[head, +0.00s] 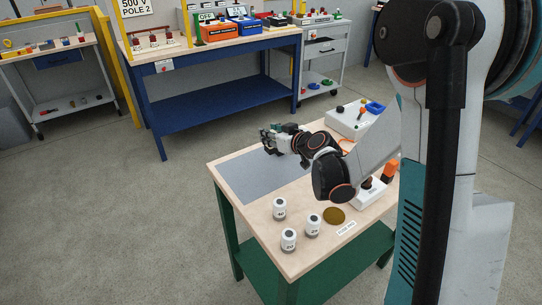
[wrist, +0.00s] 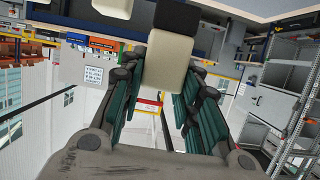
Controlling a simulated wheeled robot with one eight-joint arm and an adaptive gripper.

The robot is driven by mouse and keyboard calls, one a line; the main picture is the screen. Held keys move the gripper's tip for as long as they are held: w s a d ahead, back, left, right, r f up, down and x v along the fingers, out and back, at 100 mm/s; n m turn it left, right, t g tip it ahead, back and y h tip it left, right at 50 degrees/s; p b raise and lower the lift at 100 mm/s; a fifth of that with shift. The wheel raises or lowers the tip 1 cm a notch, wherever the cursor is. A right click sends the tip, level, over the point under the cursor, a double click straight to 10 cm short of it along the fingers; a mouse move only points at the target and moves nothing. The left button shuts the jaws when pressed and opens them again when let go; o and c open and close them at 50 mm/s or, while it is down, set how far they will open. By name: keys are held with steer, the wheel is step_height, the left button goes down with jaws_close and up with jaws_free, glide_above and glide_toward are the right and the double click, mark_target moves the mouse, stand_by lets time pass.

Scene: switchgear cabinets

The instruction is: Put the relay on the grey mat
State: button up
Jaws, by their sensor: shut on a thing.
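My gripper (head: 271,139) is over the far part of the wooden-topped table in the head view, above or near the far edge of the grey mat (head: 248,180). In the wrist view my gripper (wrist: 163,72) has its teal fingers either side of a block with a black part and a beige part, which I take to be the relay (wrist: 167,62). The gripper is shut on it. The relay is too small to make out in the head view. The near part of the mat is bare. My arm hides some of the table to the right.
Three white canisters (head: 279,209) and a brown disc (head: 334,215) are at the table's near end. A white box (head: 369,193) and a white unit with coloured parts (head: 352,119) stand to the right. A blue bench (head: 220,93) is behind, with open floor between.

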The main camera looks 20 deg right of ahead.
mark_target(274, 150)
steer(key=shift+f+b, duration=1.1)
steer(key=shift+f, duration=1.95)
steer(key=o, duration=1.1)
steer(key=shift+f, duration=0.1)
steer(key=shift+s+r, duration=0.2)
steer(key=shift+r, duration=0.05)
steer(key=p+v, duration=0.4)
steer(key=v, duration=0.7)
steer(key=shift+s, duration=0.25)
steer(key=shift+d+r, duration=0.1)
steer(key=shift+d, duration=0.05)
